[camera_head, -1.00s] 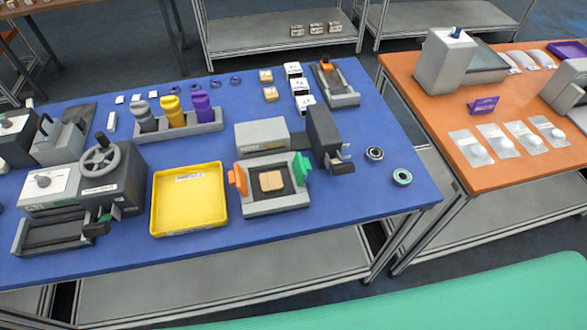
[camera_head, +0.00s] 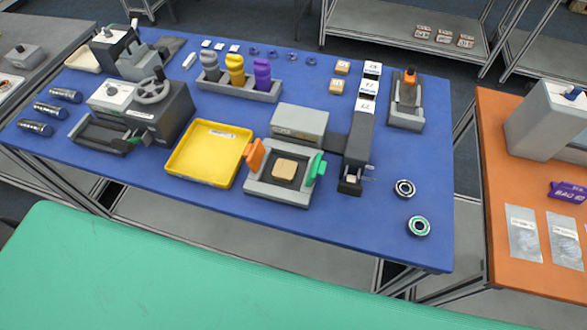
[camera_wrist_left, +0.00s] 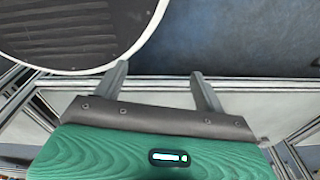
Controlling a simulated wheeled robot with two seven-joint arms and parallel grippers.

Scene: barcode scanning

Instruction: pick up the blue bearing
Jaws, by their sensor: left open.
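Two ring-shaped bearings lie flat near the right end of the blue table (camera_head: 330,228) in the head view. The upper bearing (camera_head: 404,188) is dark and silver; no clear blue shows on it. No bearing shows in that view. My right gripper is not in view.
A grey fixture (camera_head: 290,191) with orange and green handles stands left of the bearings, with a dark upright device (camera_head: 357,150) beside it. A yellow tray (camera_head: 207,181) lies farther left. An orange table (camera_head: 500,190) stands to the right, across a gap. The bearings have clear table around them.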

